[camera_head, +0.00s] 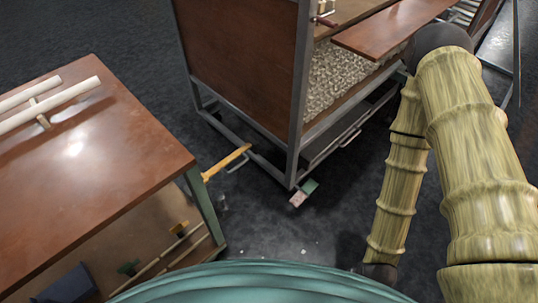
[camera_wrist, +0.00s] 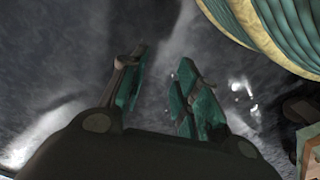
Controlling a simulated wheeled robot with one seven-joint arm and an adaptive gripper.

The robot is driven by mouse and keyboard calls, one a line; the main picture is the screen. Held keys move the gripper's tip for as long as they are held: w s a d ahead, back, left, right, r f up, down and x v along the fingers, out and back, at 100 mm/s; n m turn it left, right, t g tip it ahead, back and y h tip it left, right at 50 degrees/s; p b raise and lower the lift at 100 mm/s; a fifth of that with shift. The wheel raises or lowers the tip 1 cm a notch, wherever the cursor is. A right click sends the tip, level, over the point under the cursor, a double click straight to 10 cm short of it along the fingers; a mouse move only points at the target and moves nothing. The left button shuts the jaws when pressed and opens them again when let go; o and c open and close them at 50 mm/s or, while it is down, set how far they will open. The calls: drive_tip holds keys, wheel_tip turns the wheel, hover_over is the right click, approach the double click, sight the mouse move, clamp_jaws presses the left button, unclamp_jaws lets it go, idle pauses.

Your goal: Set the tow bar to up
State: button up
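The tow bar, which I take to be the yellow-orange bar (camera_head: 226,163), sits low at the base of the brown cart (camera_head: 245,65) in the head view. It lies slanted near the floor, pointing out from the cart's frame toward the lower left. Its lower end is close to the table's leg. My gripper (camera_wrist: 163,62) shows in the wrist view, its teal-padded fingers apart with nothing between them, above dark floor. The tow bar is not recognisable in the wrist view. In the head view my arm is at the right and the gripper is hidden.
A pinkish and green foot part (camera_head: 302,193) is at the cart's near corner. Dark floor (camera_head: 290,235) lies open between table and cart.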

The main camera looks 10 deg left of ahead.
drive_tip(key=w+a+f+m+t+y, duration=0.1)
drive_tip(key=w+a+f+t+y, duration=0.15)
drive_tip(key=w+a, duration=0.55)
drive_tip(key=m+t+y+b, duration=0.4)
drive_tip(key=m+t+y, duration=0.25)
drive_tip(key=y, duration=0.25)
approach(239, 165)
drive_tip(key=shift+n, duration=0.25)
drive_tip(key=b+x, duration=0.2)
drive_tip(key=x, duration=0.3)
drive_tip(key=b+x, duration=0.2)
drive_tip(key=x, duration=0.3)
drive_tip(key=shift+w+a+f, duration=0.1)
drive_tip(key=shift+a+f, duration=0.05)
drive_tip(key=shift+f, duration=0.15)
drive_tip(key=shift+c, duration=0.4)
clamp_jaws()
